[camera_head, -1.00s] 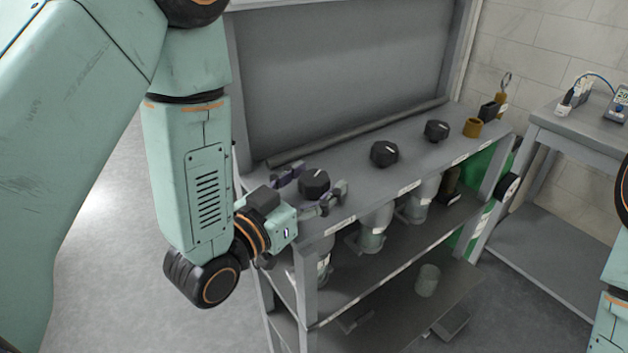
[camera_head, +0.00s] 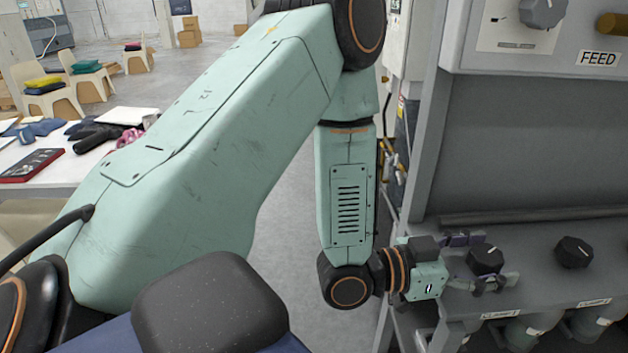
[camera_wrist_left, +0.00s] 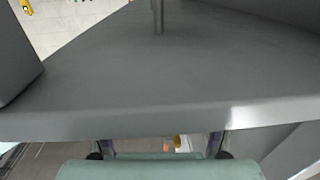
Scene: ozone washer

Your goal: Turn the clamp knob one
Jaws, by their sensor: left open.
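Clamp knob one (camera_head: 485,259) is the black round knob with a pale pointer mark, at the left end of the grey bench top in the head view. The label (camera_head: 500,314) in front of it is too small to read surely. My left gripper (camera_head: 496,258) is open, with one finger behind the knob and one in front of it. I cannot tell whether the fingers touch it. In the left wrist view the knob does not show; parts of the fingers appear at the bottom edge. My right gripper is not in view.
A second black knob (camera_head: 574,252) stands to the right on the same bench top (camera_head: 540,285). A panel marked FEED (camera_head: 597,58) with a grey dial (camera_head: 543,11) is above. A table (camera_head: 60,170) with gloves and tools is at the left. Open floor lies between.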

